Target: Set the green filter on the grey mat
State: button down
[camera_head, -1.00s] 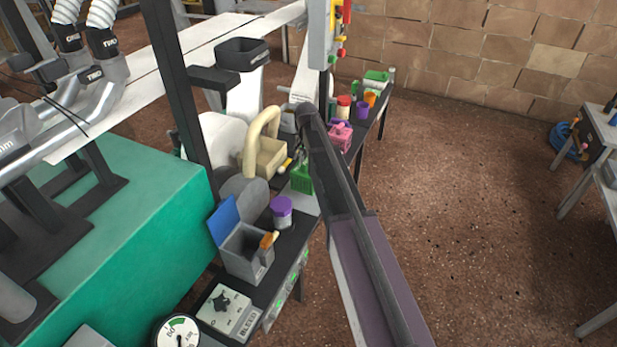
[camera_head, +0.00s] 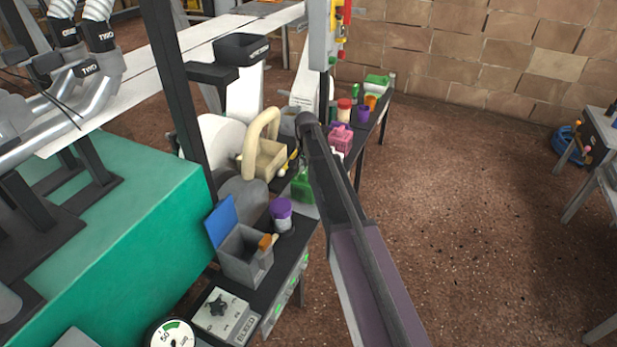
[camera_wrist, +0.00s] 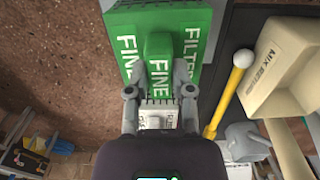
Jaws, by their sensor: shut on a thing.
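The green filter (camera_head: 302,188), a box with white FINE FILTER lettering, shows partly behind my arm in the head view. In the wrist view the green filter (camera_wrist: 190,30) fills the top centre, and my gripper (camera_wrist: 159,92) is shut on its raised middle grip. The grey mat (camera_head: 313,212) is a small light patch on the dark bench, just below the filter in the head view and partly covered by my arm. I cannot tell whether the filter touches it.
A purple-lidded jar (camera_head: 281,213) and a grey bin with a blue lid (camera_head: 243,255) stand nearer on the bench. A beige box with a curved handle (camera_head: 262,158) is behind to the left. A pink container (camera_head: 341,138) and several jars stand farther along. Open floor lies right.

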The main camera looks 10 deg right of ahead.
jog(key=shift+f+b, duration=0.4)
jog(key=shift+f, duration=0.3)
jog(key=shift+f, duration=0.15)
jog(key=shift+c, duration=2.4)
grip_release()
jog(key=shift+r, duration=0.25)
notch_tip(320, 180, up, 12)
jog(key=p, duration=1.2)
jog(key=shift+f, duration=0.1)
jog(key=shift+s, duration=0.1)
